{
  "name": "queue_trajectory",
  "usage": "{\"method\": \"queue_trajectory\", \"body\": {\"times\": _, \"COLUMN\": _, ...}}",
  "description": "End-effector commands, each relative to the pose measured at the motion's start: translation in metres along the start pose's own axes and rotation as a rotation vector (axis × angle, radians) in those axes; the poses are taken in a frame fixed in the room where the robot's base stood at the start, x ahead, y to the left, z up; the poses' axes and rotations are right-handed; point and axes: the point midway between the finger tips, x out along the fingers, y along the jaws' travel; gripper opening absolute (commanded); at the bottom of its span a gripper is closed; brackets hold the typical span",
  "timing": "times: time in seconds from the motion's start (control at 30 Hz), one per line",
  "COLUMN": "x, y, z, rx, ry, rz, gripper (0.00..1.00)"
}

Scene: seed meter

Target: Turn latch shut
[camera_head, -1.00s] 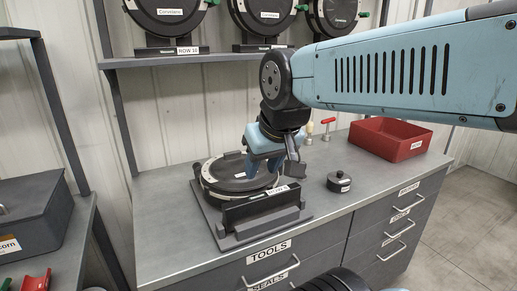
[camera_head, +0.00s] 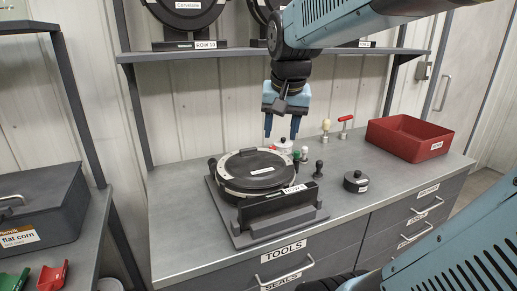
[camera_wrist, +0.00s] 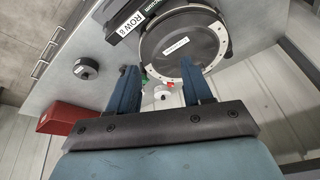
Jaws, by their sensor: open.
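The seed meter (camera_head: 240,184), a round black disc housing with a pale rim, lies on a dark stand labelled ROW 8 on the bench; the wrist view shows it too (camera_wrist: 178,62). A small green part (camera_head: 296,157) shows at its right rim, perhaps the latch handle; in the wrist view the green (camera_wrist: 144,76) is partly hidden by a finger. I cannot tell the latch's position. My gripper (camera_head: 282,132) is open and empty, pointing down, above and behind the meter's right side, apart from it. Its fingers also show in the wrist view (camera_wrist: 159,70).
A black knobbed weight (camera_head: 356,182) and a red bin (camera_head: 408,139) stand to the right. A white-topped item (camera_head: 283,146), a dark peg (camera_head: 318,168) and a red-handled tool (camera_head: 345,124) stand nearby. A shelf (camera_head: 230,52) with more meters is above.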

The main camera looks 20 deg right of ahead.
Motion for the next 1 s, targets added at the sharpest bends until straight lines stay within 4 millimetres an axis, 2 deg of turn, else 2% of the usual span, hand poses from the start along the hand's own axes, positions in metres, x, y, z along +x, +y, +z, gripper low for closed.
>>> {"method": "queue_trajectory", "body": {"times": 0.03, "x": 0.004, "y": 0.001, "z": -0.016, "rx": 0.06, "ry": -0.022, "rz": 0.017, "gripper": 0.5}}
{"method": "queue_trajectory", "body": {"times": 0.27, "x": 0.021, "y": 0.01, "z": -0.082, "rx": 0.344, "ry": -0.108, "rz": 0.085, "gripper": 0.5}}
{"method": "queue_trajectory", "body": {"times": 0.4, "x": 0.038, "y": 0.022, "z": -0.122, "rx": 0.519, "ry": -0.159, "rz": 0.126, "gripper": 0.5}}
{"method": "queue_trajectory", "body": {"times": 0.6, "x": 0.065, "y": 0.046, "z": -0.17, "rx": 0.747, "ry": -0.223, "rz": 0.179, "gripper": 0.5}}
{"method": "queue_trajectory", "body": {"times": 0.8, "x": 0.084, "y": 0.064, "z": -0.197, "rx": 0.889, "ry": -0.26, "rz": 0.211, "gripper": 0.5}}
{"method": "queue_trajectory", "body": {"times": 1.0, "x": 0.093, "y": 0.07, "z": -0.203, "rx": 0.931, "ry": -0.271, "rz": 0.222, "gripper": 0.5}}
